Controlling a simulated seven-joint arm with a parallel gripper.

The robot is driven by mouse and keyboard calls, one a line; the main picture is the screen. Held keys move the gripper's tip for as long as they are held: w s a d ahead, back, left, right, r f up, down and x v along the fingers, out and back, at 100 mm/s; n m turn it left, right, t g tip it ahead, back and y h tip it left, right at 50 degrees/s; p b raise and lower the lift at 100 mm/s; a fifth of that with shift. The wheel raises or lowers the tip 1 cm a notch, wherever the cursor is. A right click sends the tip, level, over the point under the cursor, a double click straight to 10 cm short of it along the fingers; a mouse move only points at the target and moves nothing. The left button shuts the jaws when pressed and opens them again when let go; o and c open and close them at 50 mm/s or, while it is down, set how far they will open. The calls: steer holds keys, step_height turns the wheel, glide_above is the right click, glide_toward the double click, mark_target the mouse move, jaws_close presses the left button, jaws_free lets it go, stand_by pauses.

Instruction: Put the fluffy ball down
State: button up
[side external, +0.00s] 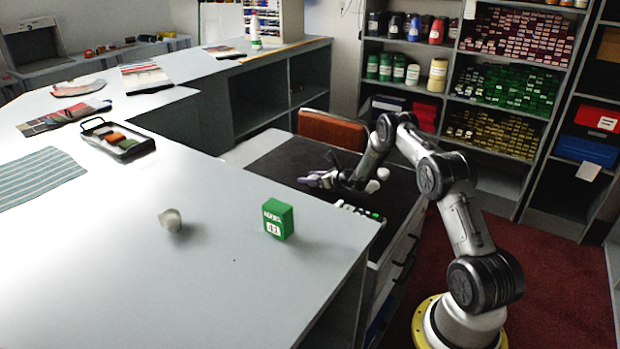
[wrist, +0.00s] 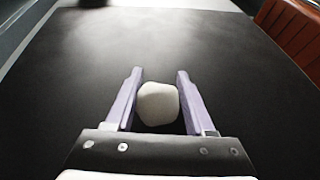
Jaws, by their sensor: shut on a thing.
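The fluffy ball (wrist: 158,103) is a pale, rounded, off-white thing between the two lilac fingers of my gripper (wrist: 160,73) in the wrist view. My gripper is shut on it, and the ball sits well back from the fingertips. In the side view my gripper (side external: 320,180) reaches left, low over the dark desk top (side external: 285,163). The ball is hard to make out there. I cannot tell whether it touches the dark surface.
A grey rounded lump (side external: 171,220) and a green box (side external: 278,219) stand on the pale counter (side external: 230,290). A black tray (side external: 118,139) and fabric swatches lie further left. An orange-brown chair back (side external: 332,130) stands behind the desk. The dark surface ahead of my fingers is clear.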

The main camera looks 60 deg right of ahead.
steer(key=o, duration=1.3)
steer(key=shift+s+r, duration=0.1)
steer(key=shift+r, duration=0.1)
steer(key=v, duration=1.2)
